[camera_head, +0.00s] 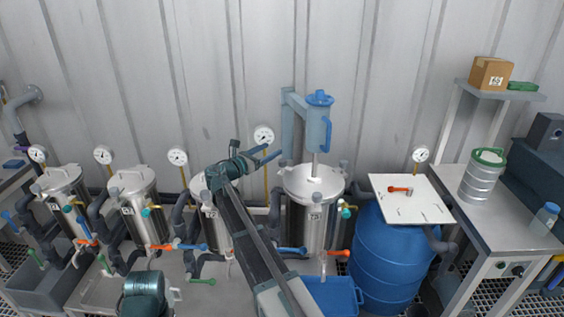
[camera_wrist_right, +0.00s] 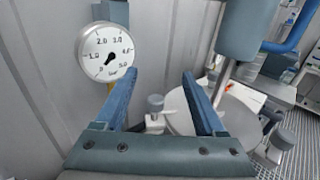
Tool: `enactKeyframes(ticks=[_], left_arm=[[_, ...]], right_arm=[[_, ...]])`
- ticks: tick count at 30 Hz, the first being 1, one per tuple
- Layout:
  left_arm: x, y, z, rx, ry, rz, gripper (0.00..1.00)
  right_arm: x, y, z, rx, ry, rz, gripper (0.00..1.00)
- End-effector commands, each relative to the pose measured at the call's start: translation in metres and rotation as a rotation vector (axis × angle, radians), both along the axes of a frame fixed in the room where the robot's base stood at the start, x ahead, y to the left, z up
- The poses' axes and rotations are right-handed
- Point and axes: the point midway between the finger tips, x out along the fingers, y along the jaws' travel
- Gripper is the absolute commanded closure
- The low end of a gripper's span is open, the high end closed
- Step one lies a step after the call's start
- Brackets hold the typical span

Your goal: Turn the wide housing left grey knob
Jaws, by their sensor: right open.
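The wide housing (camera_head: 314,215) is a steel vessel with a round lid, right of centre in the head view. Its lid also shows in the right wrist view (camera_wrist_right: 238,122). The left grey knob (camera_wrist_right: 155,102) shows between and beyond my finger tips in the wrist view, at the lid's left edge. In the head view it is largely hidden near my fingers. My right gripper (camera_head: 274,152) is open and empty, its blue fingers pointing toward the housing's left side. The fingers also show apart in the wrist view (camera_wrist_right: 160,74), not touching the knob.
A dial gauge (camera_wrist_right: 107,52) stands left of my fingers in the wrist view. A blue filter unit (camera_head: 318,125) rises above the housing. A blue barrel (camera_head: 388,265) with a white board (camera_head: 411,209) stands right. Several narrower vessels line the left. The wall is close behind.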

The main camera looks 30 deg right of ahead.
Motion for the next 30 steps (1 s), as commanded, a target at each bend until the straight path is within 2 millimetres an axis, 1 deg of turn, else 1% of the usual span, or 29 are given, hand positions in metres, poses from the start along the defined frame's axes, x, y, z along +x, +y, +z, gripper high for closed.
enactKeyframes(ticks=[1, 16, 18, 21, 27, 30], left_arm=[[0.000, 0.000, -0.011, 0.000, 0.000, 0.000, 0.50], [0.000, 0.000, -0.083, 0.000, 0.000, -0.001, 0.50], [0.000, 0.000, -0.074, 0.000, 0.000, -0.001, 0.50], [0.000, 0.000, -0.073, 0.000, 0.000, -0.001, 0.50], [0.000, 0.000, -0.073, 0.000, 0.000, -0.001, 0.50], [0.000, 0.000, -0.073, 0.000, 0.000, -0.001, 0.50]], right_arm=[[0.000, 0.000, -0.011, 0.001, -0.001, 0.000, 0.28], [0.000, 0.000, -0.083, 0.003, -0.002, 0.001, 0.28], [0.006, -0.017, -0.074, 0.003, -0.002, -0.004, 0.28], [0.012, -0.035, -0.074, 0.003, -0.002, -0.003, 0.28], [0.019, -0.060, -0.074, 0.003, -0.002, -0.001, 0.28], [0.022, -0.066, -0.074, 0.003, -0.002, 0.001, 0.28]])
